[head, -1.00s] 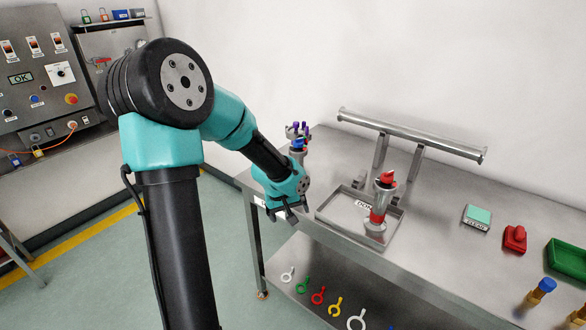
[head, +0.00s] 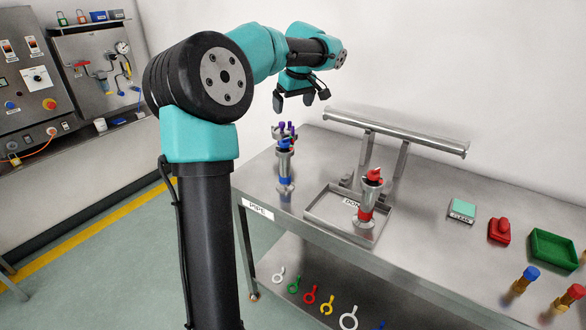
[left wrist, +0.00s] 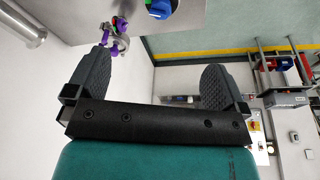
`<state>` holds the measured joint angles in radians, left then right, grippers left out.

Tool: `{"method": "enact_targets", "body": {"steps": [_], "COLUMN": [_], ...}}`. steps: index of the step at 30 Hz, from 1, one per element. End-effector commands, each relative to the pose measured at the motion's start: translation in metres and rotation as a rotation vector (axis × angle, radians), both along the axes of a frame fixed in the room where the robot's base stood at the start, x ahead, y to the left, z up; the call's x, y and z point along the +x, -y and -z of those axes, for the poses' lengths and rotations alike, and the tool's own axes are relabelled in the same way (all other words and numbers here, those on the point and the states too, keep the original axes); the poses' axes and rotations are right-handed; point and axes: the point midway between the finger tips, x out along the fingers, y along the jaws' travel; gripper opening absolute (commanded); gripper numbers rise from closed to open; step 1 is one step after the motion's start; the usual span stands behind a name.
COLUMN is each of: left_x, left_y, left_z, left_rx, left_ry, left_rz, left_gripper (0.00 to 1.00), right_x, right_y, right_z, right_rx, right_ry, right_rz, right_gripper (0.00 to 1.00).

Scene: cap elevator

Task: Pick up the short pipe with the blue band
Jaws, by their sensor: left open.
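The short pipe with the blue band (head: 285,169) stands upright near the left end of the steel table, with a purple-tipped, spoked top (head: 285,134). My left gripper (head: 294,101) is above it, open and empty, fingers pointing down, clear of the top. In the left wrist view, the open fingers (left wrist: 158,68) have nothing between them; the purple-tipped top (left wrist: 118,40) shows beyond the left finger, and a blue part (left wrist: 160,8) shows at the upper edge. My right gripper is not in view.
A red-banded pipe (head: 366,206) stands in the metal tray (head: 320,218), right of the blue-banded one. A raised steel rail (head: 410,138) runs behind. A green button pad (head: 463,209), red button (head: 499,230) and green bin (head: 553,250) sit right. Colored rings lie on the lower shelf.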

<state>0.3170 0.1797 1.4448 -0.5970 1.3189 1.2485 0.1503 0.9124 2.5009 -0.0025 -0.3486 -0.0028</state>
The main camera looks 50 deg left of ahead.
Motion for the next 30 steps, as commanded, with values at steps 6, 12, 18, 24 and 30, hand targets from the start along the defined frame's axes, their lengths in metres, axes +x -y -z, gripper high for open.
{"method": "enact_targets", "body": {"steps": [6,12,18,24,30], "left_x": [0.000,0.000,0.000,0.001,0.002], "left_y": [0.000,-0.002,-0.010,-0.019,-0.028], "left_z": [0.001,0.009,0.039,0.071,0.103], "left_rx": [-0.001,-0.002,-0.002,-0.003,-0.002], "left_ry": [-0.001,-0.003,-0.006,-0.003,-0.004], "left_rz": [0.001,0.000,0.001,0.000,0.002], "left_gripper": [0.99,0.99,0.99,0.99,0.99], "right_x": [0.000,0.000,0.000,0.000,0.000], "right_y": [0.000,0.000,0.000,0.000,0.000], "right_z": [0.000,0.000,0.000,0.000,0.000], "right_rx": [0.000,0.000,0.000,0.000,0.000], "right_ry": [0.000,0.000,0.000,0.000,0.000], "right_rz": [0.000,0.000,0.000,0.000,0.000], "right_gripper": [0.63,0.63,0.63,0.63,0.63]}}
